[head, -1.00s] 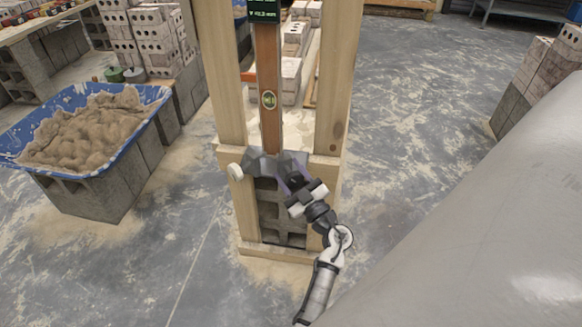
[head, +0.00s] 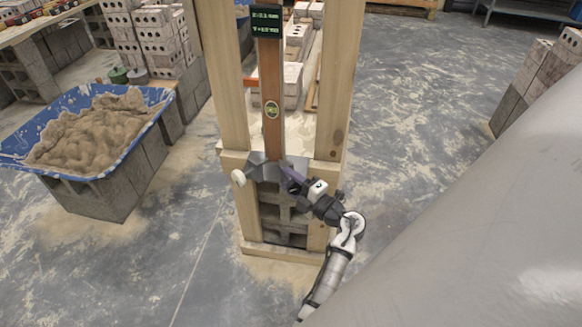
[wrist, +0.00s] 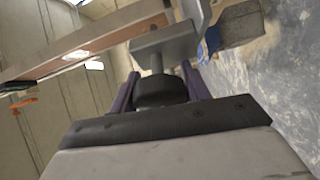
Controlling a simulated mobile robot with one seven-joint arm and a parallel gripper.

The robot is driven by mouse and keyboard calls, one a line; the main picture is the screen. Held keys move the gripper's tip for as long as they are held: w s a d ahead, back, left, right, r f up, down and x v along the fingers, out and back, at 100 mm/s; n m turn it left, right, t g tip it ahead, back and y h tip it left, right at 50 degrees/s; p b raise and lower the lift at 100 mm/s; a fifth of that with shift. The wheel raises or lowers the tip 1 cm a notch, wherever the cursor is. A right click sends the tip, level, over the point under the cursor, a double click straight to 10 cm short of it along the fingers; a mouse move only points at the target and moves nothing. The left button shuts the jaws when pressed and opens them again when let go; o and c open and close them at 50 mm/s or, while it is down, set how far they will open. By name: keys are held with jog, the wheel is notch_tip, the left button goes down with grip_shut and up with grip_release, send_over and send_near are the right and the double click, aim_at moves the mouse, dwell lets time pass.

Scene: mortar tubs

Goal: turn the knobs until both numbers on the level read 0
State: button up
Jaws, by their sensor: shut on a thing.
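The wooden level (head: 272,110) stands upright between two timber posts, with a green vial in its face. It also shows in the wrist view (wrist: 95,48). A dark display (head: 267,21) with green numbers is at its top; the digits are too small to read surely. A grey bracket (head: 264,167) holds its lower end. A white knob (head: 238,177) sticks out at the bracket's left. My gripper (head: 290,178) is at the bracket's right side. In the wrist view its purple fingers (wrist: 160,88) are shut on a black knob (wrist: 160,91), whose shaft runs to the bracket.
The timber frame (head: 228,90) surrounds the level, with a hollow block (head: 284,222) at its foot. A blue tub (head: 150,98) of mortar (head: 90,130) stands on blocks at left. Brick stacks (head: 150,40) stand behind. Open floor lies to the right.

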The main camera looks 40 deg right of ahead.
jog(key=n+g, duration=0.1)
jog(key=n, duration=0.1)
jog(key=n+g+p, duration=0.1)
jog(key=n, duration=0.2)
jog(key=shift+f+h+p, duration=0.1)
jog(key=shift+h+p, duration=0.2)
jog(key=n+g+h+p, duration=0.1)
jog(key=n, duration=0.3)
jog(key=shift+f+g+h+p, duration=0.1)
jog(key=shift+g+h+p, duration=0.3)
jog(key=n+g+h+p, duration=0.1)
jog(key=n+h+p, duration=0.1)
jog(key=n, duration=0.1)
jog(key=shift+d+n, duration=0.15)
jog(key=shift+n, duration=0.25)
jog(key=n+h+p, duration=0.1)
jog(key=n+h, duration=0.1)
jog(key=n, duration=0.1)
jog(key=shift+s+d+f+g, duration=0.1)
jog(key=shift+d+g, duration=0.05)
jog(key=shift+g, duration=0.15)
jog(key=shift+n+h, duration=0.3)
jog(key=o, duration=1)
